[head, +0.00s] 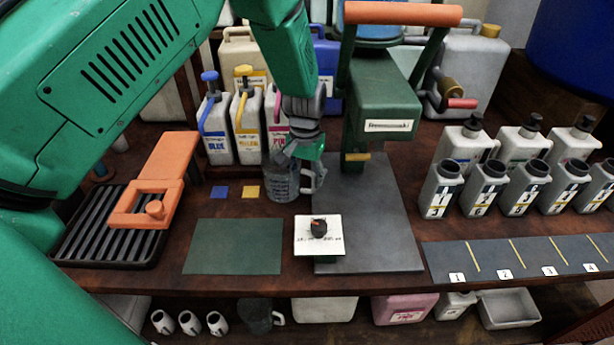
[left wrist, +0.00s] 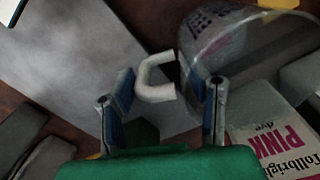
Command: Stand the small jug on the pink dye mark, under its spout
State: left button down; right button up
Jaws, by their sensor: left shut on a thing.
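The small jug (head: 281,183) is clear grey with a pale handle (head: 319,178). It looks upright, in front of the pink dye jug (head: 271,112), to the right of the yellow mark (head: 251,192). No pink mark shows; the small jug covers the spot beside the yellow mark. I cannot tell if its base touches the table. My left gripper (head: 308,155) is shut on the small jug at its handle. In the left wrist view the gripper (left wrist: 165,100) has the handle (left wrist: 155,80) between its fingers, and the jug body (left wrist: 235,45) is beside it. The pink spout is hidden by my gripper.
A blue mark (head: 220,192) lies left of the yellow one. The green press (head: 385,105) and its grey plate (head: 375,225) stand to the right. A white card with a black knob (head: 319,236) and a green mat (head: 235,247) lie in front. Several grey bottles (head: 440,190) line the right.

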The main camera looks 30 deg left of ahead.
pick_arm(q)
jog(key=c, duration=0.8)
grip_release()
notch_tip(320, 180, up, 12)
jog(key=shift+a+r+p, duration=0.1)
jog(key=shift+p, duration=0.55)
